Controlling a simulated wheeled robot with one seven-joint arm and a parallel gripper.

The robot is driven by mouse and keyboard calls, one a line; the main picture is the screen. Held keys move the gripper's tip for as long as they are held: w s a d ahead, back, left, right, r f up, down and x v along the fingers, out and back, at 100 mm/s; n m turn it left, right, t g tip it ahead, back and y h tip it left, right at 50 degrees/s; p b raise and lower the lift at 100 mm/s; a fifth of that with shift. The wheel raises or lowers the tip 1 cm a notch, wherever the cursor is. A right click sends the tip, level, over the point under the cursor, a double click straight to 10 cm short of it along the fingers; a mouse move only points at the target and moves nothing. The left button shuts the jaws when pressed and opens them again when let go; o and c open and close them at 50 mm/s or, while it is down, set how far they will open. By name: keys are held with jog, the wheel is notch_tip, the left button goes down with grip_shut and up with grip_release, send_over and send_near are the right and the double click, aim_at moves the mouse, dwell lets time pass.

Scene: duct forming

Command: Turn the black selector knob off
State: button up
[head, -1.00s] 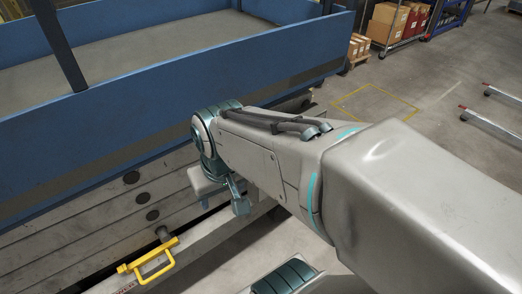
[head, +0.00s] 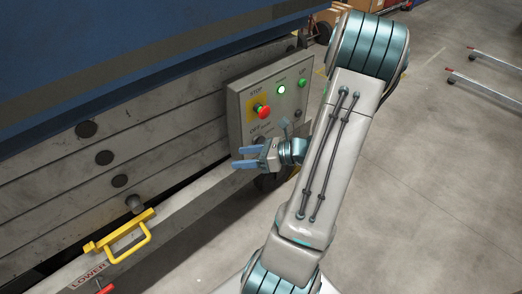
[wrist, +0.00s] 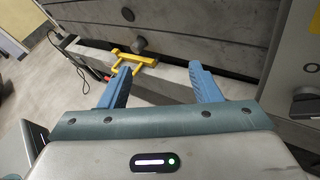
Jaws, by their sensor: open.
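The grey control panel (head: 235,112) has a red stop button (head: 261,111) on a yellow plate, a lit green lamp (head: 281,90) and an OFF label below. The black selector knob (wrist: 304,106) shows partly at the right edge of the wrist view, under a label cut off by the frame. In the head view my gripper and wrist cover most of the knob's area, so its setting cannot be told. My gripper (head: 238,157) is open and empty, in front of the panel's lower part. In the wrist view its blue fingers (wrist: 160,72) point away from the knob, which lies to their right.
A blue-sided lift platform (head: 120,60) stands over grey slatted sides. A yellow handle (head: 125,238) sits on the lower rail, with a LOWER label and a red part near it. Open concrete floor (head: 430,200) lies to the right, with trolley rails (head: 485,85) farther back.

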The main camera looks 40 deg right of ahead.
jog(key=s+d+f+m+t+h+b, duration=0.1)
jog(key=d+f+m+t+h+b, duration=0.15)
jog(key=d+f+m+t, duration=0.4)
jog(key=m+t+h+b, duration=0.1)
jog(key=m+h+b, duration=0.1)
jog(key=m+h, duration=0.55)
send_near(264, 140)
jog(key=shift+y, duration=0.4)
jog(key=w+b, duration=0.1)
jog(key=w, duration=0.2)
jog(key=w+b, duration=0.1)
jog(key=w, duration=0.2)
jog(key=w+f, duration=0.1)
jog(key=w, duration=0.3)
jog(key=shift+a+b, duration=0.1)
jog(key=shift+b, duration=0.3)
jog(key=shift+a, duration=0.1)
jog(key=c, duration=1)
